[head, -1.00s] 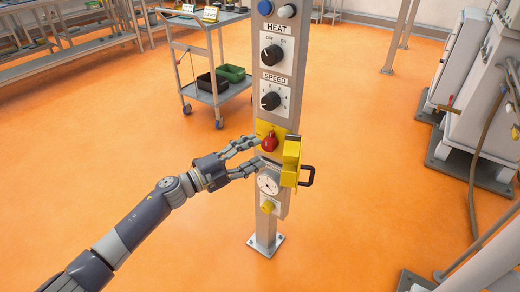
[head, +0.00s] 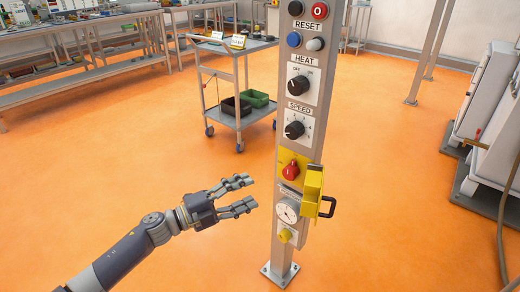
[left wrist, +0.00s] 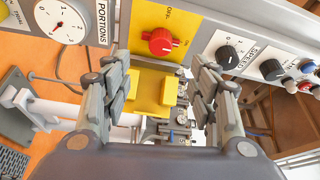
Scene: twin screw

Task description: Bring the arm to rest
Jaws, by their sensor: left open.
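My left gripper (head: 247,193) is open and empty, to the left of the control post (head: 282,245) and apart from it. A red rotary switch (head: 290,170) sits on a yellow plate on the post, and a yellow hinged cover (head: 312,190) with a black handle stands out to its right. In the left wrist view, the open fingers (left wrist: 160,95) frame the yellow cover (left wrist: 153,92), with the red switch (left wrist: 160,41) above it. My right gripper is not in view.
The post carries HEAT (head: 300,83) and SPEED (head: 294,130) knobs, buttons above and a dial (head: 287,211) below. A grey cart (head: 232,62) with bins stands behind. White machines (head: 487,110) stand at the right. Orange floor is open around the post.

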